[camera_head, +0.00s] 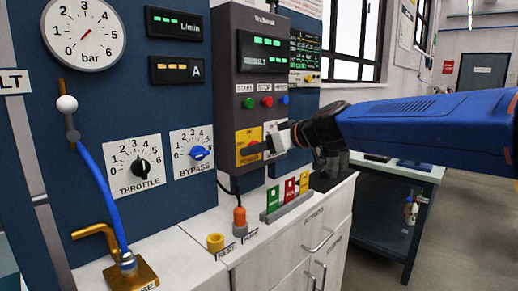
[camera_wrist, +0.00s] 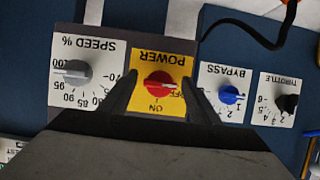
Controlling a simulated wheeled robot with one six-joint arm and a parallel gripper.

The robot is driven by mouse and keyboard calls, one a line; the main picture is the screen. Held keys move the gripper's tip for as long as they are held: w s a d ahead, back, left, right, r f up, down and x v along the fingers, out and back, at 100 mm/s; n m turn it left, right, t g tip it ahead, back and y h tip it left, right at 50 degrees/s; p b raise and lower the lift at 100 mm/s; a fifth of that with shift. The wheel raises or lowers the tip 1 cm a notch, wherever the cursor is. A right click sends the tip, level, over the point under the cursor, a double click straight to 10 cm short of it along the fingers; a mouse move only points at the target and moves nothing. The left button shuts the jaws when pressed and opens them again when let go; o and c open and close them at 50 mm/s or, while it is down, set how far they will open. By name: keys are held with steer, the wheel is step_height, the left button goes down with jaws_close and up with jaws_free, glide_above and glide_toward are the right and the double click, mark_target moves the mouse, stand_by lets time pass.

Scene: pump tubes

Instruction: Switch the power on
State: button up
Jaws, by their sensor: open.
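The power switch is a red knob on a yellow plate marked POWER, with ON and a partly hidden OFF. In the wrist view the knob (camera_wrist: 159,85) appears upside down between my finger tips, its pale pointer facing right, on the side of the OFF mark. In the head view the yellow plate (camera_head: 247,138) is low on the dark control box, with my gripper (camera_head: 272,142) just in front and to its right. My gripper (camera_wrist: 160,77) is open, its fingers on either side of the knob in the picture. I cannot tell whether they touch it.
The speed dial (camera_wrist: 75,72) is beside the power plate, partly behind my gripper in the head view. The bypass knob (camera_head: 200,153) and throttle knob (camera_head: 143,167) are on the blue panel.

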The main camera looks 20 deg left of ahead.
steer(key=shift+c, duration=0.3)
steer(key=c, duration=1)
steer(key=shift+m, duration=0.3)
steer(key=m+g, duration=0.1)
steer(key=m, duration=0.1)
steer(key=shift+w+m+g+y, duration=0.15)
steer(key=shift+m+g+y, duration=0.15)
steer(key=shift+y, duration=0.1)
steer(key=m+g+y, duration=0.1)
steer(key=m, duration=0.2)
steer(key=shift+f+g, duration=0.1)
steer(key=shift+g, duration=0.3)
steer(key=m+g+y, duration=0.1)
steer(key=m+y, duration=0.1)
steer(key=m, duration=0.1)
steer(key=shift+m, duration=0.3)
steer(key=m+y, duration=0.1)
steer(key=m, duration=0.2)
steer(key=shift+f+m+g, duration=0.1)
steer(key=shift+m+g, duration=0.2)
steer(key=shift+y, duration=0.3)
